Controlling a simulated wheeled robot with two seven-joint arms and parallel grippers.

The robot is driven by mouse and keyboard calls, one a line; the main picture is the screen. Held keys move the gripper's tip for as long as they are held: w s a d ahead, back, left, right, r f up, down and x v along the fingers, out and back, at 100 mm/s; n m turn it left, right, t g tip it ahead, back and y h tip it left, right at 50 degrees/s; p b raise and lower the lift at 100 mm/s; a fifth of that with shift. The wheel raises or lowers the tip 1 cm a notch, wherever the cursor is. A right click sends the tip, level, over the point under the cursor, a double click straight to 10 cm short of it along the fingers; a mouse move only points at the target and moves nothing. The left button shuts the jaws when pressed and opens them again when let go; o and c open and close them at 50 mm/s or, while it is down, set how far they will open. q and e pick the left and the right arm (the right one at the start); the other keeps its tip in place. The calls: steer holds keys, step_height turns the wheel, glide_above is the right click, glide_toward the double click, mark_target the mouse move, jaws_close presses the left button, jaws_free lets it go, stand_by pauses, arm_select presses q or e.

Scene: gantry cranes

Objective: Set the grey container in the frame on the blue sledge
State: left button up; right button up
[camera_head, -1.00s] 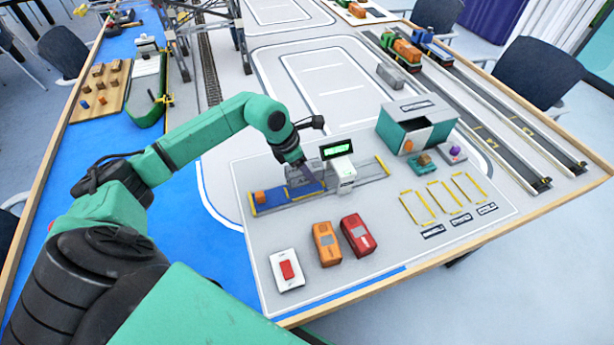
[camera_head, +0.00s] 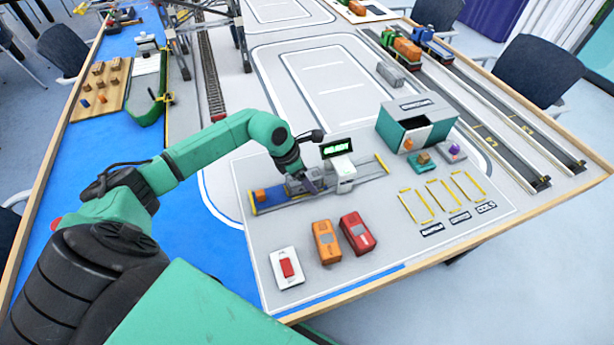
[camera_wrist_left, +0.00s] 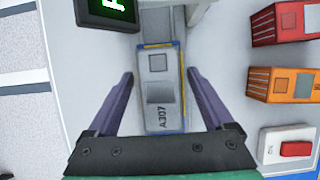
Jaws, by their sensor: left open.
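The grey container (camera_wrist_left: 158,98), marked A307, lies in the yellow-edged frame on the blue sledge (camera_head: 276,202). In the head view the container (camera_head: 299,185) is partly covered by my left gripper (camera_head: 311,185). In the left wrist view my left gripper (camera_wrist_left: 159,76) is open, with one purple finger on each side of the container and a gap on both sides. The sledge's blue and yellow edge (camera_wrist_left: 182,80) shows along the container's right side. My right gripper is not in view.
A post with a display (camera_head: 338,150) stands close beside the sledge. Orange (camera_head: 326,241) and red (camera_head: 357,234) blocks and a red-button switch (camera_head: 287,268) lie in front. A teal-grey open box (camera_head: 417,122) stands to the right. Another grey block (camera_head: 390,75) lies farther back.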

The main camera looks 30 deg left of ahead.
arm_select(q)
steer(key=b+v, duration=0.1)
steer(key=v, duration=1.1)
steer(key=shift+b, duration=0.4)
